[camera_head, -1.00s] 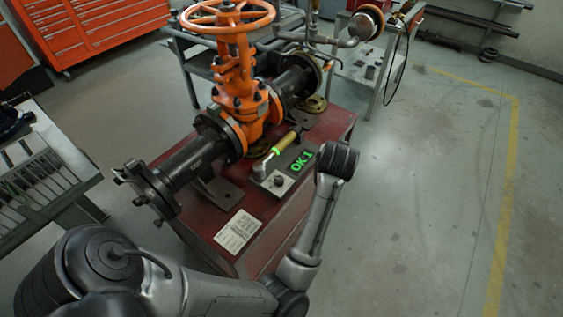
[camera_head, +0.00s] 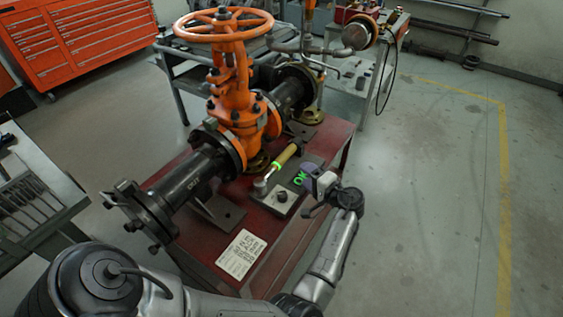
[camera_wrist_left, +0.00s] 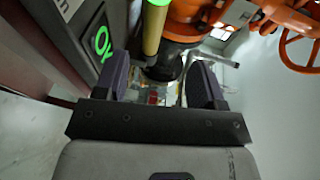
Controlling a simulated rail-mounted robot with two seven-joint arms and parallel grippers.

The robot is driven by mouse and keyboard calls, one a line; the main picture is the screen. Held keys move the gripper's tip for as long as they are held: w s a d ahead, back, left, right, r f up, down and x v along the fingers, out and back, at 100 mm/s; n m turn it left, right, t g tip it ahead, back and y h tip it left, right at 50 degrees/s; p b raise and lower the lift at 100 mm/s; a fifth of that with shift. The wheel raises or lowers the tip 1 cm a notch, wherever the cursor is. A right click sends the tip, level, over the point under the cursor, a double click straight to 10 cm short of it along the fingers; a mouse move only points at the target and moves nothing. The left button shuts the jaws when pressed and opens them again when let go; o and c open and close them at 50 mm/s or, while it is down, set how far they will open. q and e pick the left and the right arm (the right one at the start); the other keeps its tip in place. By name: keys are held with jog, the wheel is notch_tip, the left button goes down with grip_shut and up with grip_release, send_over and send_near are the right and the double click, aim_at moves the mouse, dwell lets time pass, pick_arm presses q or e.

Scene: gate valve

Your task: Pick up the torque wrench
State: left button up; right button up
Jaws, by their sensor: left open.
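The torque wrench (camera_head: 284,156) has a yellow-tan handle, a green lit ring and a metal head. It rests at the tester panel (camera_head: 272,201) on the red bench. My left gripper (camera_head: 309,171) is just to the right of the wrench in the head view, beside the green "OK" display. In the left wrist view the handle (camera_wrist_left: 153,32) and part of the green ring show beyond my open purple fingers (camera_wrist_left: 160,80). The handle is not between the fingers. The wrench's head is out of that view. My right gripper is not in view.
The orange gate valve (camera_head: 232,105) with its black pipe stands on the red bench (camera_head: 220,220), close behind the wrench. A paper sheet (camera_head: 241,254) lies at the bench's front. A tool cart (camera_head: 40,185) stands left. The floor to the right is clear.

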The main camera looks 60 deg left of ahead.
aim_at(284, 162)
pick_arm(q)
jog(key=b+x, duration=0.1)
jog(key=x, duration=0.5)
jog(key=shift+a, duration=0.35)
jog(key=shift+s+a+f+b, duration=0.15)
jog(key=shift+a+f+b, duration=0.15)
jog(key=shift+a+b, duration=0.1)
jog(key=x, duration=0.1)
jog(key=b+x, duration=0.1)
jog(key=x, duration=0.1)
jog(key=shift+a+f, duration=0.1)
jog(key=shift+f, duration=0.2)
jog(key=shift+a+b, duration=0.35)
jog(key=shift+a, duration=0.3)
jog(key=shift+d, duration=0.1)
grip_shut()
